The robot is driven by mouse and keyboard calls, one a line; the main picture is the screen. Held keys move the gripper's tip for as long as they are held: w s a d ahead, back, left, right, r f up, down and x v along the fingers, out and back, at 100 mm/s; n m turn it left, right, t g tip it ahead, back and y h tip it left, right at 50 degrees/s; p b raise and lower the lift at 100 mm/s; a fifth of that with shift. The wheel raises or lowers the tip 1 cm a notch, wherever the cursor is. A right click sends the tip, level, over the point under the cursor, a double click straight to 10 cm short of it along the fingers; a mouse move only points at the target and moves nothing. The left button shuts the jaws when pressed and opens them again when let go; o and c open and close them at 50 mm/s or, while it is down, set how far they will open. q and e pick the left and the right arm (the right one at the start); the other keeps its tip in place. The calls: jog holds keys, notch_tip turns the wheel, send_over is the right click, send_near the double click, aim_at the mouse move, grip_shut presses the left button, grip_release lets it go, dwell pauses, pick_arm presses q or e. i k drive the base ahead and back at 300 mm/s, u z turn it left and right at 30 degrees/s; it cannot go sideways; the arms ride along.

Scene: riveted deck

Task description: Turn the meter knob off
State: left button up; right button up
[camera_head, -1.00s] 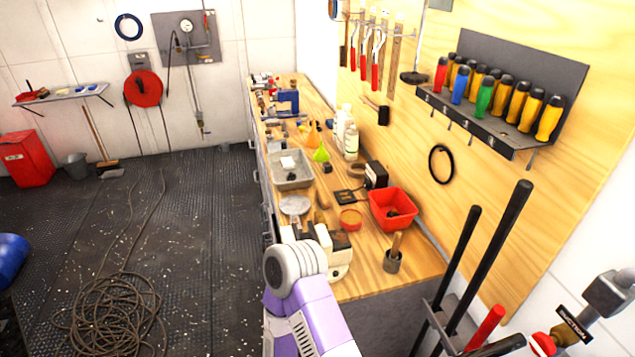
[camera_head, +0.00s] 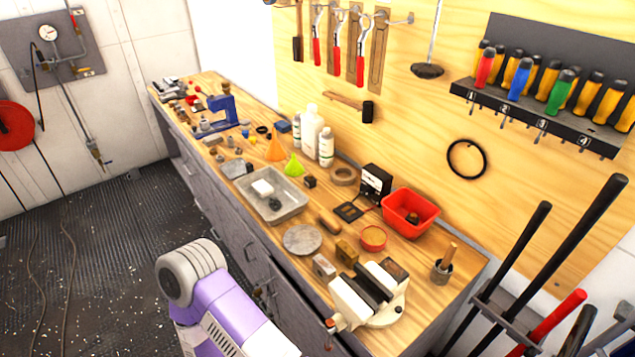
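A small black box-shaped meter (camera_head: 376,183) with a pale front panel stands on the wooden workbench (camera_head: 445,275), against the pegboard side and just left of the red bin. Its knob is too small to make out, so its setting cannot be read. A flat black square piece (camera_head: 349,211) lies in front of the meter. A purple and grey link of my arm shows at the bottom, in front of the bench. Neither of my grippers is in view.
A vise (camera_head: 368,296) sits at the bench's near edge. A red bin (camera_head: 411,212), grey tray (camera_head: 272,203) and white bottles (camera_head: 312,130) surround the meter. Long black handles (camera_head: 560,255) stand at right. A round gauge (camera_head: 47,32) is on the far wall. Floor at left is open.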

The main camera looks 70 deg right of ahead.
aim_at(368, 192)
jog(key=i, duration=1.75)
jog(key=z, duration=1.7)
